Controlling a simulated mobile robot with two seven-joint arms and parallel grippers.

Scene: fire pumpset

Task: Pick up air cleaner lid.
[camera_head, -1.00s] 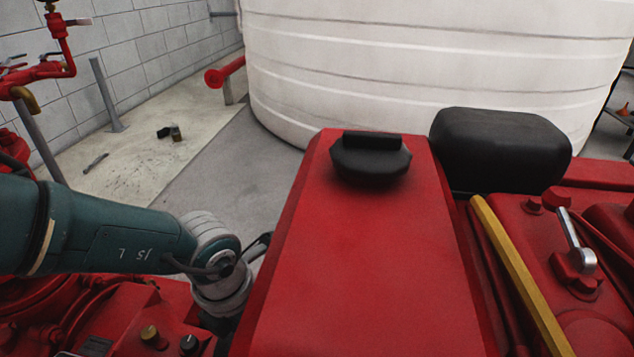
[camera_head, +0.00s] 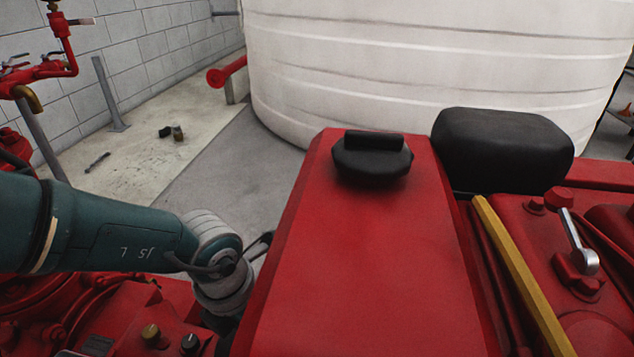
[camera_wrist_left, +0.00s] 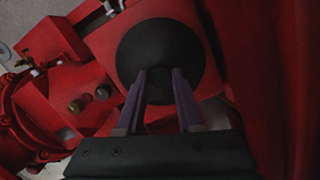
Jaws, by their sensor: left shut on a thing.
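The air cleaner lid (camera_wrist_left: 187,55), a round black disc, shows in the left wrist view over a red block. My left gripper (camera_wrist_left: 160,74) reaches it with its two fingers on either side of a small dark knob at the lid's middle, shut on it. The lid looks flat against the red part below; whether there is a gap under it I cannot tell. In the head view my left arm comes in from the left and bends down beside the long red box, which hides the lid. My right gripper is not in view.
The long red box (camera_head: 370,260) with a black handled cap (camera_head: 370,158) stands right of my left arm. A black rounded housing (camera_head: 500,150) and yellow bar (camera_head: 522,275) lie further right. Red pump parts (camera_head: 120,315) sit below the arm. Open floor (camera_head: 225,170) lies behind.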

